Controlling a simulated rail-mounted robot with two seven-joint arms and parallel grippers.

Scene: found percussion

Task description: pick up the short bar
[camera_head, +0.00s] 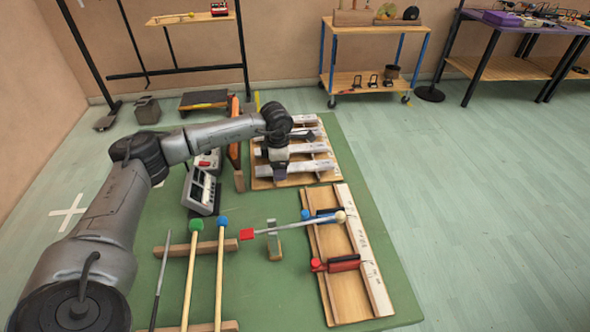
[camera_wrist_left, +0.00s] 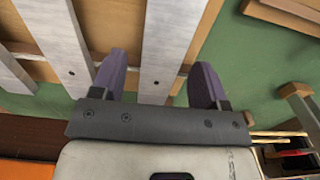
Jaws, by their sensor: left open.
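Several pale metal bars lie across a slatted wooden frame (camera_head: 258,181) on the green mat. I cannot tell for sure which is the short bar. The bar closest to the front (camera_head: 312,167) lies under my left gripper (camera_head: 279,173). In the left wrist view this bar (camera_wrist_left: 172,45) runs between the two purple fingers of the left gripper (camera_wrist_left: 160,85), which are apart. The fingers do not visibly touch the bar, and the gripper body hides its lower end. Another bar (camera_wrist_left: 58,40) lies left of the fingers. My right gripper is not in view.
A second wooden frame (camera_head: 342,295) with clamps stands in front. Mallets with green (camera_head: 196,224) and blue heads rest on a wooden support to the left. A grey device (camera_head: 200,190) stands near my forearm. Shelves and a cart (camera_head: 375,88) are at the back.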

